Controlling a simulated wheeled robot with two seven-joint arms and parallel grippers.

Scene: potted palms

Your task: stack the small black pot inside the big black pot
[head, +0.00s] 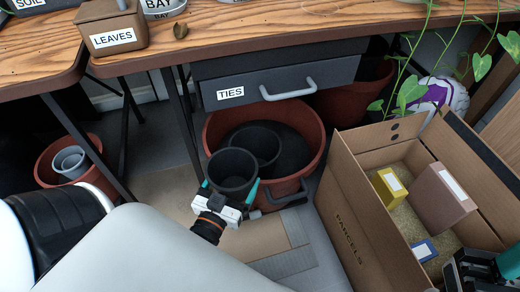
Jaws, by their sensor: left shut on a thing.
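My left gripper (228,190) is shut on the small black pot (236,184), with its teal fingers on either side of the pot. The small pot is tilted, with its open top showing. A second black pot (262,137), seemingly the big black pot, sits in a terracotta tub (314,165) behind it. The held pot overlaps the lower left of that pot in the picture and hides part of it. I cannot tell how far apart they are. My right gripper (497,266) is at the lower right, partly cut off by the frame edge.
A cardboard parcels box (350,220) with small boxes inside stands right of the tub. A grey drawer marked TIES (290,83) hangs under the wooden table (290,38), above the tub. Another terracotta pot (50,172) holds grey pots at left.

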